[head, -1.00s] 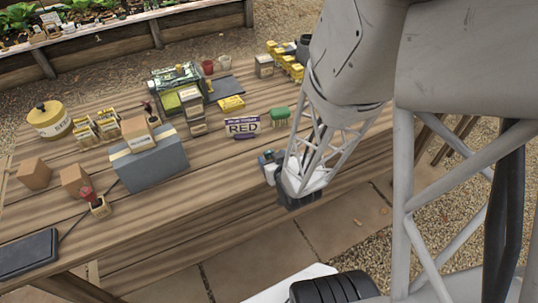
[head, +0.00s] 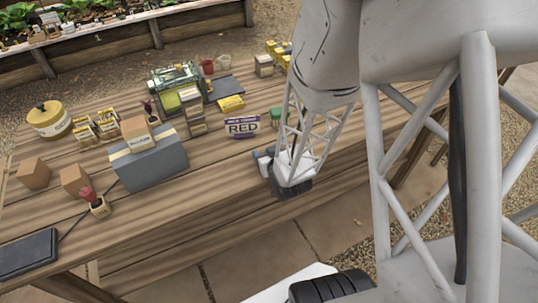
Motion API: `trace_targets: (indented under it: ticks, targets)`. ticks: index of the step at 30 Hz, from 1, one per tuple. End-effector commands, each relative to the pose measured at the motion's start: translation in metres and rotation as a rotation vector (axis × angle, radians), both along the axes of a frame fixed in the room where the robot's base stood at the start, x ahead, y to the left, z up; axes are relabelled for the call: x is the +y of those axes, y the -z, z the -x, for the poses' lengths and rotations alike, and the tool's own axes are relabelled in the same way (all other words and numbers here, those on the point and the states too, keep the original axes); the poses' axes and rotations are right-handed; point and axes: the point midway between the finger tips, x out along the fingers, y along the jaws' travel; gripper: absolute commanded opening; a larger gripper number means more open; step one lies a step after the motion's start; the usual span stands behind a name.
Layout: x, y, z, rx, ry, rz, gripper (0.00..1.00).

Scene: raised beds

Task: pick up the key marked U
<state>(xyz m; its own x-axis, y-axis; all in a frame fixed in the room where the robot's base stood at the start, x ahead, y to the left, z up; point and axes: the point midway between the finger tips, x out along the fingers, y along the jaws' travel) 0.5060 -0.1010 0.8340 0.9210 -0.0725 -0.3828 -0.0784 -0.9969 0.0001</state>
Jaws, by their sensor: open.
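I cannot make out a key marked U in the head view; none of the small things on the wooden table (head: 225,180) shows a readable letter U. My arm covers the right part of the table, so things there are hidden.
A grey box (head: 152,166) with a cardboard box (head: 137,132) on top stands left of centre. A stamp with a red handle (head: 97,204) and a dark tablet-like slab (head: 27,252) lie front left. A green brush-like thing (head: 276,117) is partly behind my arm. The front middle is bare.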

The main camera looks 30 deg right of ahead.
Motion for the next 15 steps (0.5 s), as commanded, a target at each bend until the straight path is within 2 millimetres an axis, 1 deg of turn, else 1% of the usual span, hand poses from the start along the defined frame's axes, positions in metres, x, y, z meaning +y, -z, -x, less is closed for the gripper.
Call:
trace_targets:
  ticks: [5, 15]
  targets:
    - [0.0, 0.0, 0.0001, 0.0, 0.0, 0.0, 0.66]
    - [0.0, 0.0, 0.0001, 0.0, 0.0, 0.0, 0.14]
